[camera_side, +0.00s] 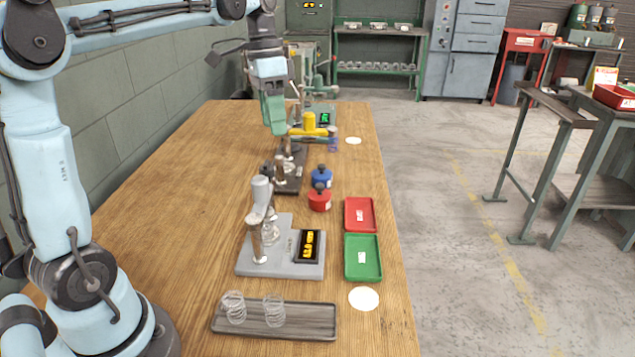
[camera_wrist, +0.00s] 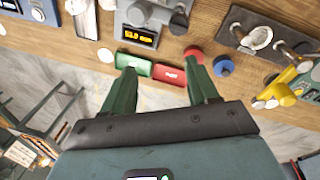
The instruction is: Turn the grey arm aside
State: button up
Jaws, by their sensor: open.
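My gripper (camera_side: 276,125) hangs over the far half of the wooden bench with its green fingers pointing down. In the wrist view my gripper (camera_wrist: 161,72) has its two fingers spread, with nothing between them. A grey gauge (camera_side: 282,262) with a lit yellow display stands on the near half, and a grey arm-like piece with a rounded end (camera_side: 262,189) rises above it. The gauge (camera_wrist: 142,28) also shows at the top of the wrist view, beside a grey rounded piece (camera_wrist: 179,22). My gripper is apart from it.
A dark fixture (camera_side: 288,178) and a yellow part (camera_side: 310,122) stand near my gripper. Blue (camera_side: 321,178) and red (camera_side: 319,200) knobbed pieces, a red tray (camera_side: 360,215) and a green tray (camera_side: 362,257) lie to the right. The bench's left side is clear.

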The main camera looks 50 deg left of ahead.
aim_at(265, 163)
jog(key=shift+n+y, duration=0.9)
jog(key=f, duration=0.3)
jog(key=s+a+f, duration=0.1)
jog(key=f, duration=0.3)
jog(key=a+f, duration=0.1)
jog(key=f, duration=0.2)
jog(key=shift+s+a+f, duration=0.1)
jog(key=shift+s+f, duration=0.1)
grip_shut()
